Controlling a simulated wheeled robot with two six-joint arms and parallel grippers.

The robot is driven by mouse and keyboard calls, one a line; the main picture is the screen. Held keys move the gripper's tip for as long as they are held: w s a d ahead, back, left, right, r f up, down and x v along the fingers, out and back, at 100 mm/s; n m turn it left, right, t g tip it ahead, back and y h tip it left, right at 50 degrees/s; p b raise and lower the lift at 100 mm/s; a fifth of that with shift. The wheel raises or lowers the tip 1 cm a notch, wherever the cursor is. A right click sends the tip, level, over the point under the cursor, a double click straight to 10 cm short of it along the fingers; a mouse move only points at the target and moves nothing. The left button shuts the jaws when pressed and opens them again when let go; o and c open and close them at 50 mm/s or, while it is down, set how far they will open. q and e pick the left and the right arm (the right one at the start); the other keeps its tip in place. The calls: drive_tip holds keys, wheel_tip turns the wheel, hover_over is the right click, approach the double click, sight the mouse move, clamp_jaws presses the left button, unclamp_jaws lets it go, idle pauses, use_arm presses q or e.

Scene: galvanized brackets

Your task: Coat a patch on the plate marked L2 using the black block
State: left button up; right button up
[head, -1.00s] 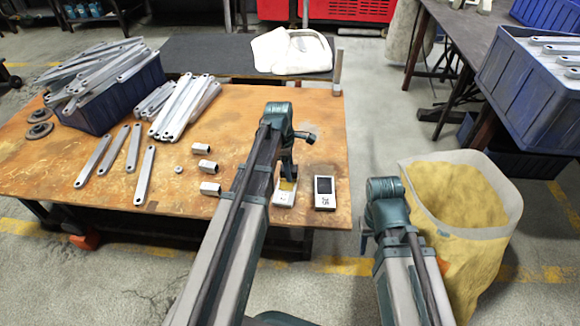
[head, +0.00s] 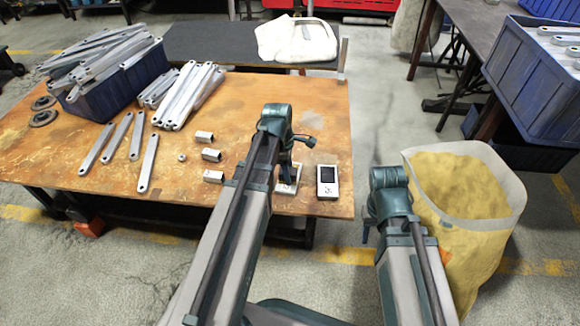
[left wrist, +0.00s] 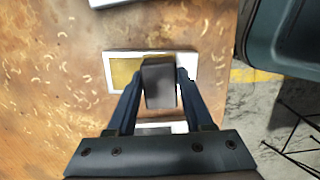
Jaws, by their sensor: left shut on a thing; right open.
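My left gripper (left wrist: 160,80) is shut on the black block (left wrist: 158,84) and holds it over a white-edged plate (left wrist: 192,64). The block hides the plate's middle; a yellow patch (left wrist: 124,72) shows beside it. I cannot tell if block and plate touch. In the head view my left gripper (head: 286,163) covers much of this plate (head: 286,189), whose mark is unreadable. A second plate (head: 327,191) with a dark face lies to its right, apart from it; its small mark is unclear. My right gripper (head: 366,233) is mostly hidden behind its arm, off the table's front edge.
Three short metal tubes (head: 211,155) and several flat bars (head: 148,163) lie left on the worn table (head: 240,105). A blue crate (head: 118,98) of bars stands at the far left. A yellow sack (head: 463,195) stands right of my right arm.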

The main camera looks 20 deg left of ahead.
sight(295, 163)
use_arm(q)
drive_tip(key=shift+s+f, duration=0.15)
clamp_jaws()
drive_tip(key=shift+w+a, duration=0.15)
drive_tip(key=shift+w, duration=0.8)
drive_tip(key=shift+w+a, duration=0.1)
drive_tip(key=shift+w, duration=0.85)
drive_tip(key=shift+w, duration=0.1)
drive_tip(key=shift+w+a, duration=0.15)
drive_tip(key=shift+w, duration=0.75)
drive_tip(key=shift+w+a, duration=0.1)
drive_tip(key=shift+w, duration=0.75)
wheel_tip(295, 163, up, 6)
drive_tip(key=p, duration=0.5)
drive_tip(key=shift+p, duration=0.4)
